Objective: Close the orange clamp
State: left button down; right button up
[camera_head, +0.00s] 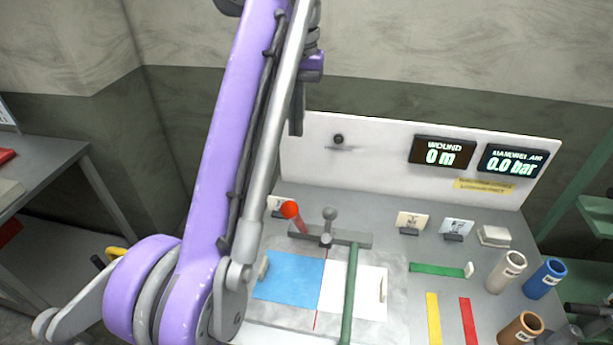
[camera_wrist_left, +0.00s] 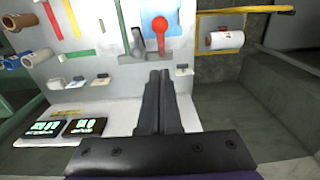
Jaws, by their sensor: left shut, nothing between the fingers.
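The orange clamp shows as a lever with a round orange-red knob (camera_head: 290,210), tilted at the left end of a grey bar on the bench panel. In the left wrist view the knob (camera_wrist_left: 160,24) is beyond my fingertips, apart from them. A grey-knobbed lever (camera_head: 329,214) stands just right of it, and also shows in the wrist view (camera_wrist_left: 136,42). My left gripper (camera_head: 296,130) hangs above and behind the clamp, partly hidden by my purple arm. In the wrist view its dark fingers (camera_wrist_left: 160,74) are together and empty. My right gripper is not in view.
A white back panel (camera_head: 370,150) with two displays reading 0 m and 0.0 bar rises behind the bench. Coloured strips and several rolls, one blue (camera_head: 543,278), lie at the right.

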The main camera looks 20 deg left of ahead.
pick_arm(q)
jog(key=f+b, duration=0.1)
jog(key=f, duration=0.3)
jog(key=s+f+b, duration=0.1)
jog(key=f, duration=0.3)
jog(key=f+b, duration=0.1)
jog(key=f, duration=0.3)
jog(key=shift+s+f+b, duration=0.2)
jog(key=shift+s+b, duration=0.1)
jog(key=shift+s, duration=0.1)
jog(key=shift+s+f, duration=0.4)
jog(key=shift+s, duration=0.05)
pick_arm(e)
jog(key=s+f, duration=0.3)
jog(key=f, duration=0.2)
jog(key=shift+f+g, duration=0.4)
pick_arm(q)
jog(key=shift+w, duration=0.1)
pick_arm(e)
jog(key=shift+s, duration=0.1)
